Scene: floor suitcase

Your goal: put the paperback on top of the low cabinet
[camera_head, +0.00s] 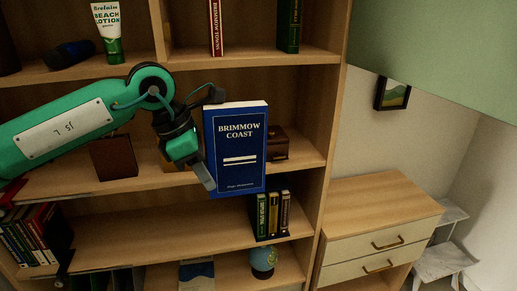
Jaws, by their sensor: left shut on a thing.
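The paperback (237,170) is a blue book titled "Brimmow Coast". It is held upright in front of the shelves, cover facing me, in the camera_head view. My left gripper (208,135) comes in from the left and is shut on the paperback at its left edge. Part of the gripper is hidden behind the book. The low cabinet (383,212) stands to the lower right of the book, beside the bookcase. It has a bare wooden top and two pale drawers with handles. My right gripper is not in view.
The wooden bookcase (335,110) stands behind the paperback, its right side panel between the book and the cabinet. Its shelves hold a lotion tube (107,32), a brown box (277,145) and several books. A pale stool (440,262) stands right of the cabinet. A picture (393,94) hangs above it.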

